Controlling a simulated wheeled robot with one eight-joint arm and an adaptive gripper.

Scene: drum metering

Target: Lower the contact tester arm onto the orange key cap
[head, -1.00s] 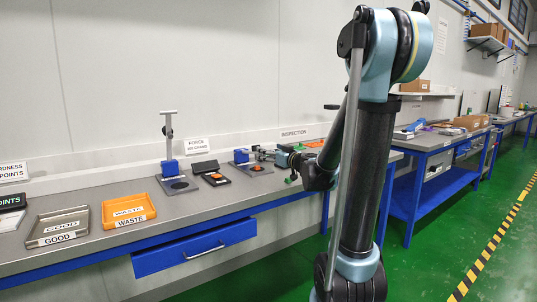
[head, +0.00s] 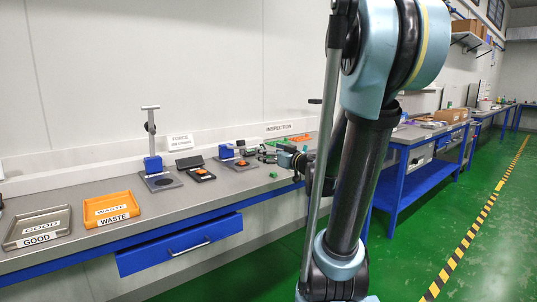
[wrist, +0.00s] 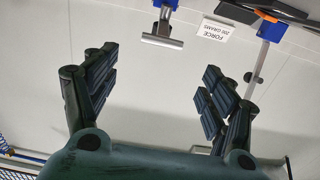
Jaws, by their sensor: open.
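A tester with a blue block (head: 153,164) and a raised T-handled arm (head: 150,122) stands on a dark plate. To its right, a second blue block (head: 226,151) stands on a plate with a small orange piece (head: 242,163), which looks like the key cap. Its arm cannot be made out in the head view. In the wrist view a silver T-bar (wrist: 162,40) hangs from the top edge, beyond my fingers. My gripper (wrist: 155,85) is open with nothing between its fingers. In the head view my gripper (head: 266,154) is small, right of the second block.
A black case (head: 195,168) with an orange piece lies between the two testers, below the FORCE sign (head: 180,141). An orange WASTE tray (head: 93,222) and a GOOD tray (head: 20,242) lie to the left. A blue drawer (head: 190,240) is under the bench.

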